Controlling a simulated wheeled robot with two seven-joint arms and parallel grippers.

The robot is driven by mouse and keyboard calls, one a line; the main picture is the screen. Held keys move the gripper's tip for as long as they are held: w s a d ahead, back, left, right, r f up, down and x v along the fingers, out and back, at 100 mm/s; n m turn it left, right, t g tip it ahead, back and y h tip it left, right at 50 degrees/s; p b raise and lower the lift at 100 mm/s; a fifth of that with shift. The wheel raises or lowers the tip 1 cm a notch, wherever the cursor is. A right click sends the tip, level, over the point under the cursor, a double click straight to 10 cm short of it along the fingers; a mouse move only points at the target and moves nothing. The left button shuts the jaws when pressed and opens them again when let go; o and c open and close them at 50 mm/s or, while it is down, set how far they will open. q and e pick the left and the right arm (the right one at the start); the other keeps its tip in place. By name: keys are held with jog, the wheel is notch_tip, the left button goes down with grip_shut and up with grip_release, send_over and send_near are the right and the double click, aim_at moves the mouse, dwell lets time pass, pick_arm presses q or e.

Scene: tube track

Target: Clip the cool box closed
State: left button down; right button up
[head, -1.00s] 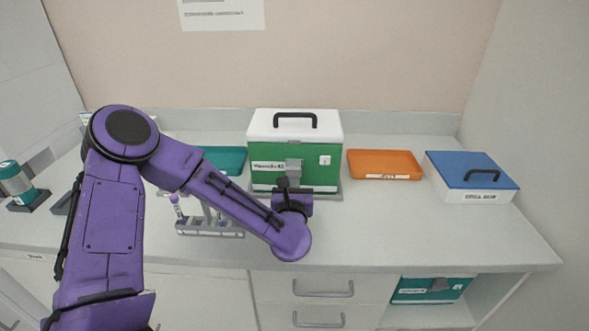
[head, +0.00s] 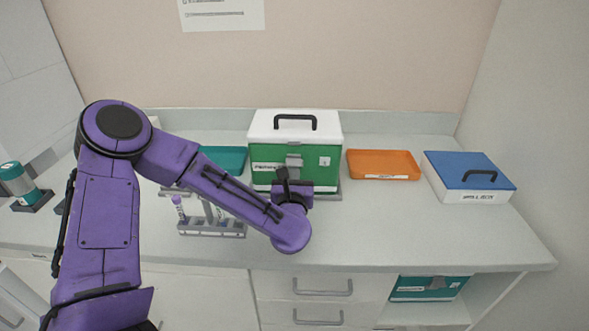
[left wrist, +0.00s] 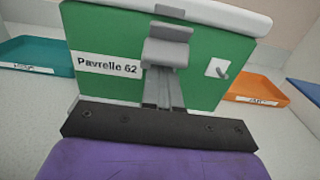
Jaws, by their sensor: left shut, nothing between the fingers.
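The cool box (head: 325,165) is green with a white lid (head: 260,124) and a black handle. The lid lies on the box. A grey clip (head: 293,161) is on the middle of its front; it shows large in the left wrist view (left wrist: 166,52), below a small grey catch (left wrist: 170,11) on the lid edge. My left gripper (head: 284,175) is in front of the box, just below the clip. Its fingers (left wrist: 162,92) are shut and empty, close under the clip; I cannot tell whether they touch it. My right gripper is not in view.
A teal tray (head: 225,159) is left of the box and an orange tray (head: 383,164) right of it. A blue-lidded box (head: 467,170) stands farther right. A tube rack (head: 212,229) is under my left forearm. The counter at front right is clear.

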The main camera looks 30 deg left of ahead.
pick_arm(q)
jog(key=shift+r, duration=0.2)
jog(key=shift+r+p, duration=0.3)
jog(key=shift+r, duration=0.15)
jog(key=b+v, duration=0.2)
jog(key=v, duration=0.7)
jog(key=shift+b, duration=0.3)
jog(key=shift+d, duration=0.1)
